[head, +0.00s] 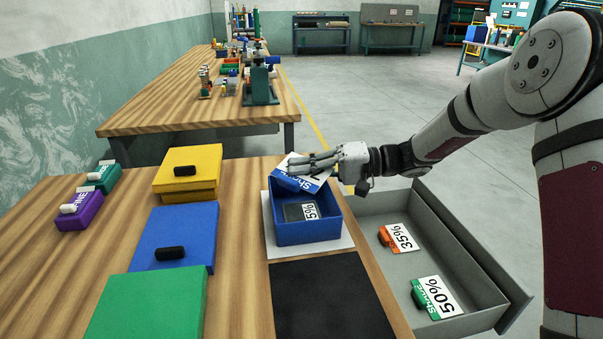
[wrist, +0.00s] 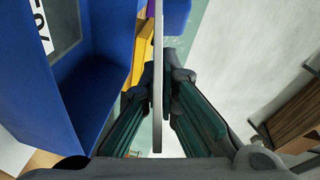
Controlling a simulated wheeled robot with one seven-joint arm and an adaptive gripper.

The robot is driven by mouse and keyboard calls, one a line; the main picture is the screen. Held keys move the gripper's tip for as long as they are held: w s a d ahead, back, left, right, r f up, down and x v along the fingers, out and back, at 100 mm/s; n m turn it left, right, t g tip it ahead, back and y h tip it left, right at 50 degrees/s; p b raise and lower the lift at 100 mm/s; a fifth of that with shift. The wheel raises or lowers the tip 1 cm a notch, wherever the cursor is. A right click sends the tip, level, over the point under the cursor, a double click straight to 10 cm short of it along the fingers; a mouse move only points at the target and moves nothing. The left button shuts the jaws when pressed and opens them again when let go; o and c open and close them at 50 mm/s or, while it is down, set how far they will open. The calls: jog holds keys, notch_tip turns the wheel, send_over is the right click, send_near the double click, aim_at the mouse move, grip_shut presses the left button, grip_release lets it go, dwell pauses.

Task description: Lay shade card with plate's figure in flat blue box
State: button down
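My gripper (head: 300,162) is shut on a shade card (head: 318,182), white and blue with a blue grip block and partly readable "Sha…" lettering. The fingers hide part of it, and its percentage cannot be read. It is tilted above the far rim of an open blue box (head: 290,236). A dark plate (head: 295,213) lies in that box; its figure reads as ending in "5%", the rest unclear. In the wrist view the card (wrist: 158,60) is edge-on between the fingers (wrist: 160,95), with the box (wrist: 85,95) to its left.
A grey open drawer (head: 455,245) holds an orange-tabbed 35% card (head: 402,237) and a green-tabbed 50% card (head: 438,296). Yellow (head: 190,165), blue (head: 150,232) and green (head: 150,305) flat boxes stand left. A black mat (head: 330,295) lies in front, bare. Purple (head: 80,212) and teal (head: 103,178) blocks stand far left.

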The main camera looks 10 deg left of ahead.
jog(key=shift+f, duration=0.35)
jog(key=shift+f+b, duration=0.4)
jog(key=shift+f, duration=0.15)
jog(key=shift+f, duration=0.1)
jog(key=c, duration=1.8)
grip_release()
jog(key=shift+f, duration=0.1)
